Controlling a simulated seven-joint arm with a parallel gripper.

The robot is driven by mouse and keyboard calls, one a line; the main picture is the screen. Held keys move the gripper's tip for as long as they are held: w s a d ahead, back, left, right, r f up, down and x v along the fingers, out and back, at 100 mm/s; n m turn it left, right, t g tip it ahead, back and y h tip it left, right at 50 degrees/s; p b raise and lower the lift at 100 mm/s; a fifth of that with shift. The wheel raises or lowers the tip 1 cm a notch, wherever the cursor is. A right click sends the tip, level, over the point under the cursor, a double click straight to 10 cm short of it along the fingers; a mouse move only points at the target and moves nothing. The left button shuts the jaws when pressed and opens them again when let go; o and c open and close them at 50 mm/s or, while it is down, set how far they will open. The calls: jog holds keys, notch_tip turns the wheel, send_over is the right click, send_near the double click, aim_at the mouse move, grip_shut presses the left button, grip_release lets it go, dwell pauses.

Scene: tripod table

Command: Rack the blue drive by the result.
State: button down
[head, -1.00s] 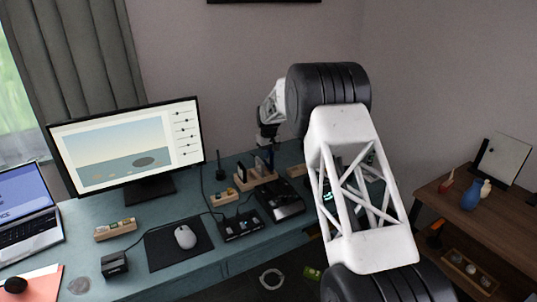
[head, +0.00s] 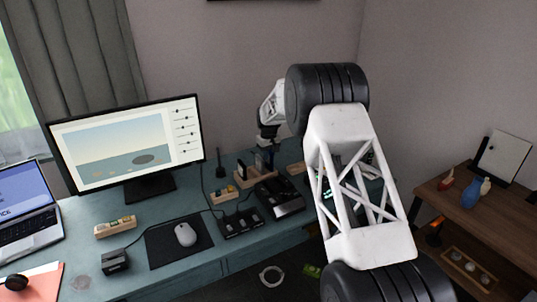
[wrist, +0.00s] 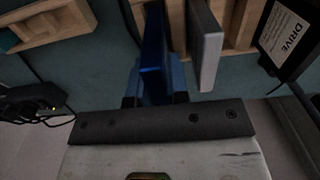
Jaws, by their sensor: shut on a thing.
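The blue drive (wrist: 153,55) is upright between the fingers of my gripper (wrist: 155,92) in the wrist view, and the gripper is shut on it. The drive's far end is over the slotted wooden rack (wrist: 235,22); I cannot tell whether it is seated in a slot. A grey drive (wrist: 204,48) stands just right of it. In the head view, my gripper (head: 265,152) is small over the wooden rack (head: 252,179) at the back of the desk, and the blue drive is hard to make out. A black device with a "DRIVE" label (wrist: 291,35) is at the right.
A black dock (head: 280,198) and a flat black box (head: 240,224) stand in front of the rack. Small wooden trays (head: 223,196) lie nearby. The monitor (head: 127,143), mouse (head: 185,235) and laptop (head: 28,212) are to the left.

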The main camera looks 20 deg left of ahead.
jog(key=shift+f, duration=1.2)
jog(key=c, duration=1)
grip_release()
jog(key=shift+r, duration=3.9)
